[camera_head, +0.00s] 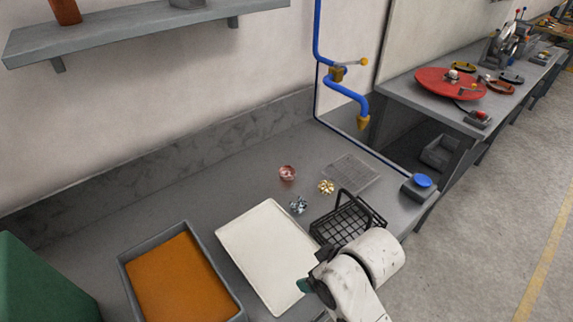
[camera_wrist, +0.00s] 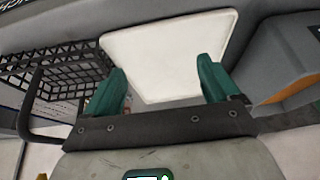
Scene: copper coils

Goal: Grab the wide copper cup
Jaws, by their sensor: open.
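A small wide copper-coloured cup (camera_head: 287,173) stands on the grey counter toward the back, behind the white tray. It is small in the head view, so its inside is hard to make out, and I cannot find it in the wrist view. My gripper (camera_wrist: 162,78) has its two green fingers spread apart with nothing between them. In the head view my gripper (camera_head: 306,284) is at the near right edge of the white tray, well in front of the cup and apart from it.
The white tray (camera_head: 262,245) lies mid-counter. A black wire basket with a raised handle (camera_head: 345,222) is right of it. Silver pieces (camera_head: 299,205) and gold pieces (camera_head: 326,186) lie near the cup. A grey bin (camera_head: 128,262) holds orange material. A blue tap pipe (camera_head: 345,91) hangs behind.

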